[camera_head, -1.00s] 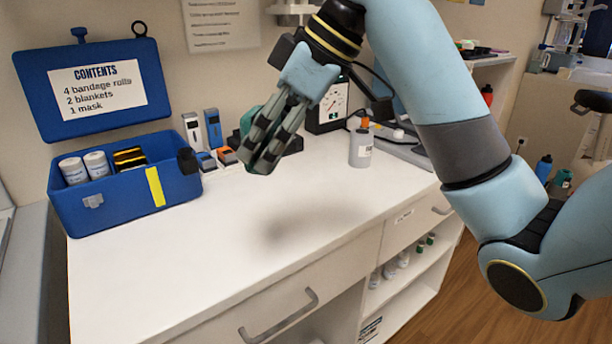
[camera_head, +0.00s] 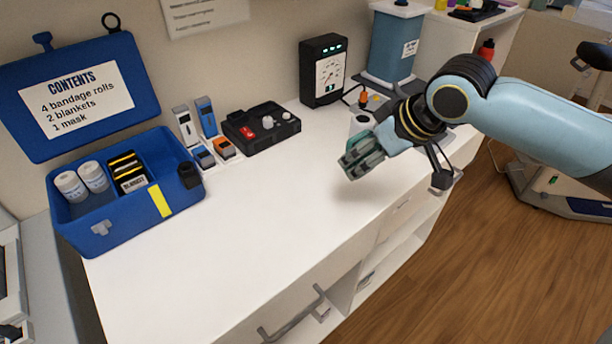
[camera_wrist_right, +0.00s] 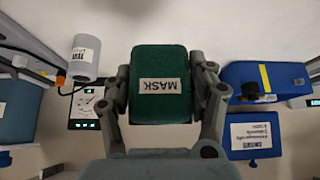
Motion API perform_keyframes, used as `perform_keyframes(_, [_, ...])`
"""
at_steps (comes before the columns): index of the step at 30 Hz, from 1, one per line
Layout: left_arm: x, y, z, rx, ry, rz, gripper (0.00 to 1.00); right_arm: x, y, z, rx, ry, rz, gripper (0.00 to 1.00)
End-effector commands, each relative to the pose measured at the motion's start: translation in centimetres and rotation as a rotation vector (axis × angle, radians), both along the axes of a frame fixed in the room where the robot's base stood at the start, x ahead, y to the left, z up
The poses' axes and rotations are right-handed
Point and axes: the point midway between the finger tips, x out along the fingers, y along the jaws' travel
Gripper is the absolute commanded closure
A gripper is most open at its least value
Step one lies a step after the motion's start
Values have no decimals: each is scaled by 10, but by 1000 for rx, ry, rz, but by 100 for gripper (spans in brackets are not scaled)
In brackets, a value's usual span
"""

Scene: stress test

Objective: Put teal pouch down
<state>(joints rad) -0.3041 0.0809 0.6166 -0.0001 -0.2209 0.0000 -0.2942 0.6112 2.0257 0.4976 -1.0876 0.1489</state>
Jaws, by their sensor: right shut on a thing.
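The teal pouch (camera_wrist_right: 145,60) has a white MASK label and sits between the two fingers of my right gripper (camera_wrist_right: 165,88) in the right wrist view. In the head view my right gripper (camera_head: 361,158) is shut on it over the right part of the white counter (camera_head: 250,240). The fingers mostly hide the pouch there. A faint shadow below suggests it is held above the counter. My left gripper is not in view.
An open blue box (camera_head: 120,222) with rolls and a striped pack stands at the left. Blue and grey devices (camera_head: 206,117), a black tray (camera_head: 262,128) and a black meter (camera_head: 323,70) line the back. A grey-white bottle (camera_head: 360,122) is close behind the gripper. The counter's front middle is clear.

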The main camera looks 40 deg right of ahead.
Motion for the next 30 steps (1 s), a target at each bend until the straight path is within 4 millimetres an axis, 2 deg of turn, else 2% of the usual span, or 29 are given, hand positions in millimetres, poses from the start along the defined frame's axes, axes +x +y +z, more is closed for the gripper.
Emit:
perform_keyframes(2, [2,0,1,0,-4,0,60,7,3,-5,7,-4,-9,77])
perform_keyframes(12, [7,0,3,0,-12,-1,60,77,43,-53,8,-1,-5,77])
perform_keyframes(15, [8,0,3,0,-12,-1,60,90,49,-63,5,1,-4,77])
perform_keyframes(20, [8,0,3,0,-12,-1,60,100,54,-71,1,0,-2,77])
perform_keyframes(27, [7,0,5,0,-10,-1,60,99,54,-105,2,2,-2,77])
perform_keyframes(30, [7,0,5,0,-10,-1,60,99,54,-110,2,0,-3,77])
